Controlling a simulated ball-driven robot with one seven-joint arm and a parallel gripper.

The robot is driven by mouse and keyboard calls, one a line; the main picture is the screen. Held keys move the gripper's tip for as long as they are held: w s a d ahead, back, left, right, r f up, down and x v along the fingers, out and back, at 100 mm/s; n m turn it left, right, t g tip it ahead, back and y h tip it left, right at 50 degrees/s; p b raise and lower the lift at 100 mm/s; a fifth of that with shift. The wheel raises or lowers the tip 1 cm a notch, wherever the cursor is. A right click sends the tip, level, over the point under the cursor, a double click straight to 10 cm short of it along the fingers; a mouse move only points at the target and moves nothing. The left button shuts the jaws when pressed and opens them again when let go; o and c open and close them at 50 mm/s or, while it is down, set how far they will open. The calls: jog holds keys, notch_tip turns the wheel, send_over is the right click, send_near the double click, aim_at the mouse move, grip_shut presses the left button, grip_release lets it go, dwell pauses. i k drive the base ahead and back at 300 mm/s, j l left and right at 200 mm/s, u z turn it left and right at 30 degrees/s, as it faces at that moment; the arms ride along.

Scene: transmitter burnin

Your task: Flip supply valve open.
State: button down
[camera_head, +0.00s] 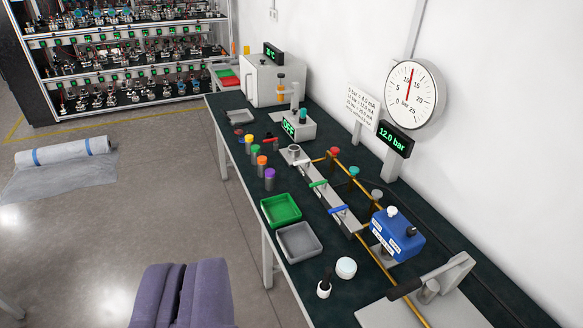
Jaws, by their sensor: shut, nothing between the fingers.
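I cannot tell which is the supply valve or whether any is open. A yellow pipe (372,250) runs beside the manifold. The round wall gauge (411,94) has its red needle a little past 10, and the display (396,138) reads 12.0 bar. My purple gripper (184,268) is at the bottom, shut and empty, in front of the bench and apart from the levers.
A green tray (281,209), a grey tray (299,242), several colour-capped cylinders and a blue device (396,234) stand on the bench. A black-handled pump (430,287) is at lower right. A plastic-wrapped roll (62,151) lies on the floor at left. The floor before the bench is clear.

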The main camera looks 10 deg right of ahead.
aim_at(323, 183)
jog(key=i+j, duration=0.35)
jog(key=i, duration=0.2)
jog(key=i+j+z, duration=0.15)
jog(key=i+j, duration=0.2)
jog(key=i, duration=0.2)
jog(key=i+j, duration=0.4)
jog(key=i, duration=0.15)
jog(key=i+l, duration=0.2)
jog(key=i, duration=0.25)
jog(key=i+l+z, duration=0.1)
jog(key=i, duration=0.35)
jog(key=i+l, duration=0.25)
jog(key=i, duration=0.2)
jog(key=k+z, duration=0.05)
